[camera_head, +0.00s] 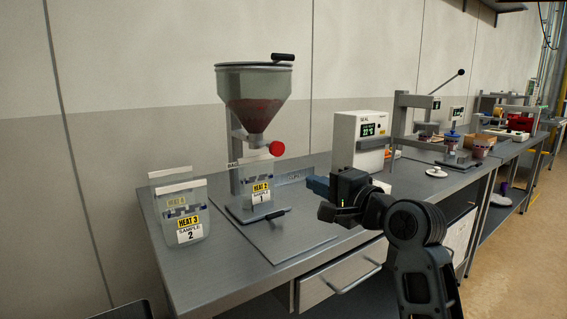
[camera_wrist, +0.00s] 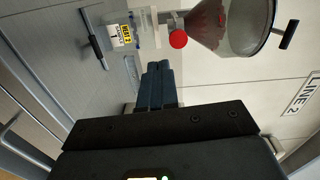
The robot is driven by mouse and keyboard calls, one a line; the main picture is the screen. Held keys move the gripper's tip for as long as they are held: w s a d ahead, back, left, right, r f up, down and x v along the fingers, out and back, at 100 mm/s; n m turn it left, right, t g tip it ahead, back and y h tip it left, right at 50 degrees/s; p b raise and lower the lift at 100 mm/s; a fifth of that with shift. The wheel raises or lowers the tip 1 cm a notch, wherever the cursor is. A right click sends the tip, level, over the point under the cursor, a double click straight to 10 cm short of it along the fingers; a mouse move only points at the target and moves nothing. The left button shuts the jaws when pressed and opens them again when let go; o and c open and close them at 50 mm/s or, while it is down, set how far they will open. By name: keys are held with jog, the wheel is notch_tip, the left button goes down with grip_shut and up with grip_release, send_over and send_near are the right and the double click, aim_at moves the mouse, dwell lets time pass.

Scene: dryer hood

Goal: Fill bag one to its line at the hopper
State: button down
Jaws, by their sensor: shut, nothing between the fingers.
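The hopper (camera_head: 253,88) is a steel-rimmed cone on a stand with dark red material inside. A red knob (camera_head: 277,148) sits at its spout, and shows in the wrist view (camera_wrist: 178,39). Bag one (camera_head: 257,174) is a clear pouch labelled "HEAT 2 SAMPLE 1", upright beneath the spout. My gripper (camera_head: 312,184) is shut and empty, to the right of bag one and below the knob, apart from both. Its blue fingers show in the wrist view (camera_wrist: 159,68).
Bag two (camera_head: 183,216), labelled "HEAT 3 SAMPLE 2", stands at the bench's left. A dark-handled lever (camera_head: 265,216) is low in front of the hopper stand. A white sealer box (camera_head: 360,137) stands behind my gripper. The front bench top (camera_head: 235,262) is clear.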

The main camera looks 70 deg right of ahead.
aim_at(273, 147)
jog(key=shift+s+d+r+m, duration=0.3)
jog(key=shift+d+r+m, duration=0.2)
jog(key=shift+r, duration=0.3)
jog(key=p+x, duration=0.1)
jog(key=x, duration=1.3)
jog(key=shift+r, duration=0.15)
